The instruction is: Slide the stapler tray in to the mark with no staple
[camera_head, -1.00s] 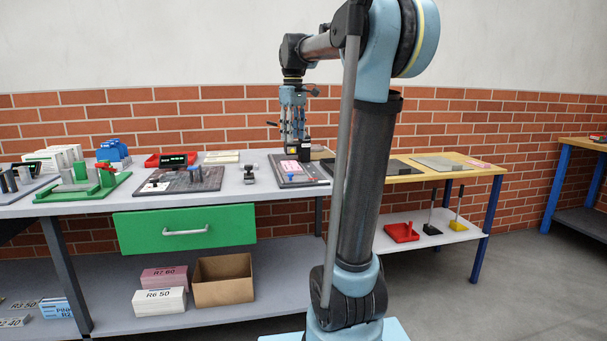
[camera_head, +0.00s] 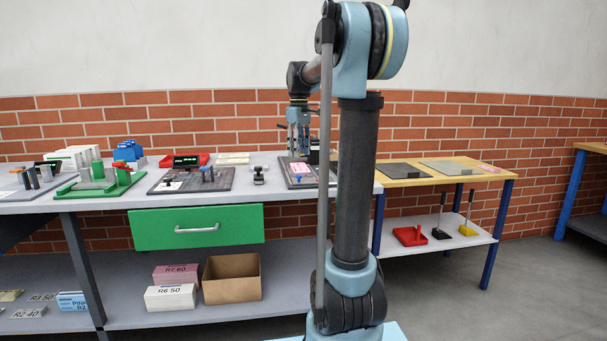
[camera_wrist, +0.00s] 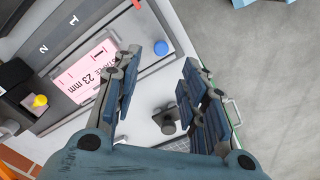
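The stapler station is a dark board (camera_wrist: 120,22) with a pink sheet (camera_wrist: 82,72) reading "23 mm" and the marks 1 and 2. A blue knob (camera_wrist: 160,47) sits near its edge. The black stapler (camera_wrist: 12,75), with a yellow knob (camera_wrist: 40,101), is partly cut off at left. I cannot tell which part is the sliding tray. My gripper (camera_wrist: 161,60) is open and empty, its fingertips on either side of the blue knob in the picture, height unclear. In the head view my gripper (camera_head: 299,150) hangs over the station board (camera_head: 297,181).
A small grey post with a dark knob (camera_wrist: 166,120) stands on the bench between the fingers in the picture; it also shows in the head view (camera_head: 259,175). A dark board with a display (camera_head: 187,161) and a green fixture (camera_head: 98,183) are further left. A wooden table (camera_head: 440,179) adjoins at right.

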